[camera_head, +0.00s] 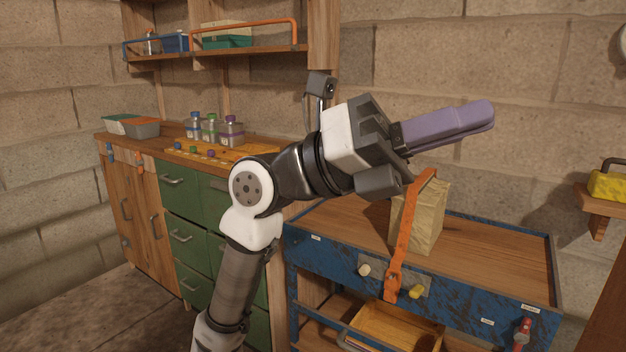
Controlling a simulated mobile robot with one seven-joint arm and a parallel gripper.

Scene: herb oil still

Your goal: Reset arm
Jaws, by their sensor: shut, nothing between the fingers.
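My arm rises from the bottom of the head view and bends to the right at its upper joint. My gripper (488,115) is at the end, with two long purple fingers pressed together. It is shut and empty, pointing right in front of the stone wall. In the picture it lies above the wood-topped blue bench (490,255). It appears clear of everything; the exact height cannot be told.
Small bottles (210,128) stand on the green-drawered counter at left. A shelf (215,52) hangs above it. A yellow item (608,186) sits at far right.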

